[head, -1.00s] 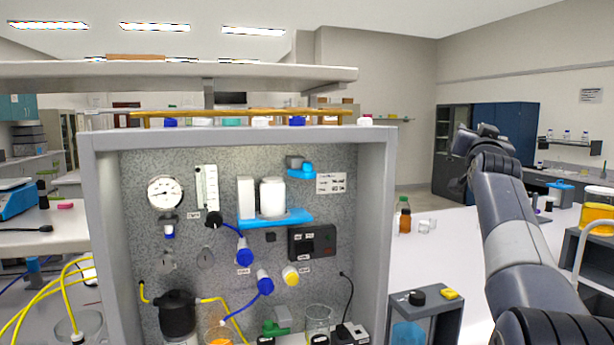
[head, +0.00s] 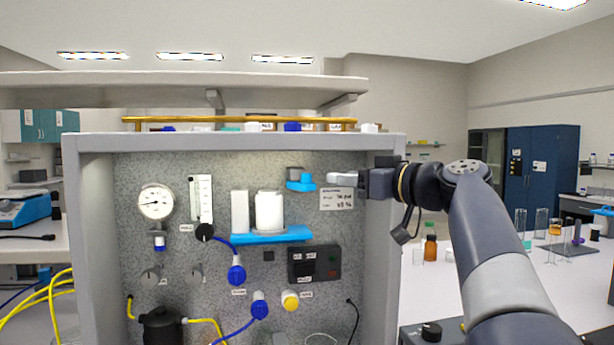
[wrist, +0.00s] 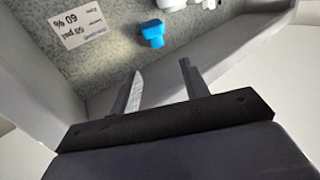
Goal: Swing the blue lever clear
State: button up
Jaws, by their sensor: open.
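My gripper (head: 338,179) reaches in from the right, past the cabinet's right side wall, and points left across the panel. In the wrist view my gripper (wrist: 161,72) is open, with nothing between its fingers. A small blue piece (head: 300,183) with a grey block above it sits just left of the fingertips, apart from them. It also shows in the wrist view (wrist: 152,33), beyond the fingers. A long blue bar (head: 272,236) runs horizontally beneath a white canister (head: 269,212) and a white block. I cannot tell for certain which blue part is the lever.
The cabinet's right wall (head: 383,265) stands close to my wrist. A label card (head: 337,199) is just below the fingers. A black box (head: 314,263), blue valves (head: 236,270) and a gauge (head: 156,202) are on the panel. A shelf (head: 200,91) hangs above.

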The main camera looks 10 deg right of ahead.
aim_at(310, 175)
jog(key=p+x, duration=0.3)
jog(key=x, duration=0.6)
jog(key=shift+w, duration=0.35)
grip_shut()
